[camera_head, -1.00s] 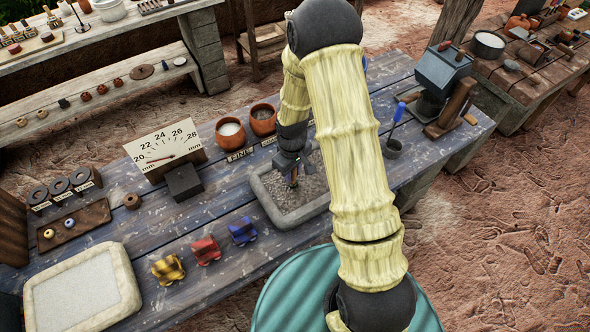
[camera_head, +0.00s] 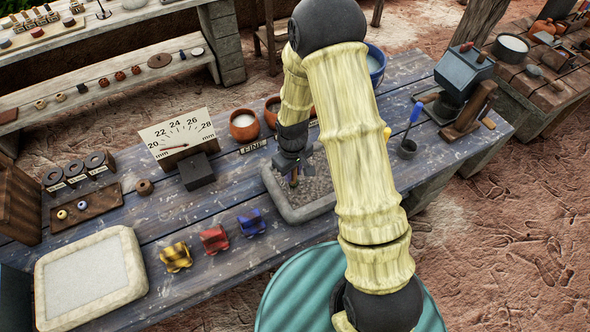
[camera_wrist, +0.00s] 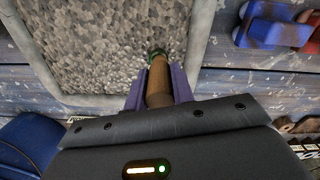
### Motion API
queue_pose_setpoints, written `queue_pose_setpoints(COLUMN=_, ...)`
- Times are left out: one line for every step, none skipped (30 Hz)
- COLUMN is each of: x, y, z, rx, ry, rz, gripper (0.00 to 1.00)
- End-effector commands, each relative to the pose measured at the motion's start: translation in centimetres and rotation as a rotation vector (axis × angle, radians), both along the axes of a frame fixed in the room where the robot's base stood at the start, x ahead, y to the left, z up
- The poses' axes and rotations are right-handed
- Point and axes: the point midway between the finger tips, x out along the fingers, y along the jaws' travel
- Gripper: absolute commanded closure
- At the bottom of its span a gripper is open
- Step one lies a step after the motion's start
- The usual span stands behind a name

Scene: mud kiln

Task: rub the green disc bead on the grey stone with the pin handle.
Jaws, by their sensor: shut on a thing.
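My gripper (camera_head: 292,172) is shut on the brown pin handle (camera_wrist: 160,85), its purple fingers on both sides of it. The green disc bead (camera_wrist: 157,52) is at the handle's far end in the wrist view, only partly visible. It is at the speckled surface of the grey stone (camera_wrist: 90,45); I cannot tell for sure whether they touch. The bead is nearer one rim than the stone's middle. In the head view the stone's pale-rimmed block (camera_head: 278,200) lies on the blue table under my gripper, partly hidden by my arm.
Yellow (camera_head: 176,257), red (camera_head: 214,239) and blue (camera_head: 251,223) pieces stand left of the stone. Bowls (camera_head: 244,125) stand behind.

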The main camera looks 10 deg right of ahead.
Motion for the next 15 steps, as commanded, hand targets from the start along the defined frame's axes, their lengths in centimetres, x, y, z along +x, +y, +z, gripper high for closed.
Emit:
queue_pose_setpoints(x=0.0, y=0.0, z=-0.1, rx=0.0, ry=0.002, rz=0.0, gripper=0.94)
queue_pose_setpoints(x=0.0, y=0.0, z=-0.1, rx=0.0, ry=0.002, rz=0.0, gripper=0.94)
queue_pose_setpoints(x=0.0, y=-0.1, z=-0.1, rx=0.0, ry=0.002, rz=-0.001, gripper=0.94)
queue_pose_setpoints(x=0.0, y=-0.2, z=-0.1, rx=0.0, ry=0.002, rz=-0.001, gripper=0.94)
queue_pose_setpoints(x=0.1, y=-0.3, z=-0.1, rx=0.0, ry=0.002, rz=-0.002, gripper=0.94)
queue_pose_setpoints(x=0.1, y=-0.6, z=0.0, rx=0.0, ry=0.002, rz=-0.002, gripper=0.94)
queue_pose_setpoints(x=0.2, y=-0.8, z=0.0, rx=-0.001, ry=0.002, rz=-0.003, gripper=0.94)
queue_pose_setpoints(x=0.3, y=-1.0, z=0.0, rx=-0.001, ry=0.002, rz=-0.003, gripper=0.94)
queue_pose_setpoints(x=0.4, y=-1.3, z=0.0, rx=-0.001, ry=0.002, rz=-0.003, gripper=0.94)
queue_pose_setpoints(x=0.4, y=-1.5, z=0.0, rx=-0.001, ry=0.002, rz=-0.003, gripper=0.94)
queue_pose_setpoints(x=0.5, y=-1.7, z=0.0, rx=0.0, ry=0.002, rz=-0.003, gripper=0.94)
queue_pose_setpoints(x=0.6, y=-2.0, z=0.0, rx=-0.001, ry=0.003, rz=-0.003, gripper=0.94)
queue_pose_setpoints(x=0.6, y=-2.2, z=0.0, rx=-0.001, ry=0.003, rz=-0.003, gripper=0.94)
queue_pose_setpoints(x=0.7, y=-2.4, z=0.0, rx=-0.001, ry=0.003, rz=-0.003, gripper=0.94)
queue_pose_setpoints(x=0.8, y=-2.6, z=0.0, rx=-0.001, ry=0.003, rz=-0.003, gripper=0.94)
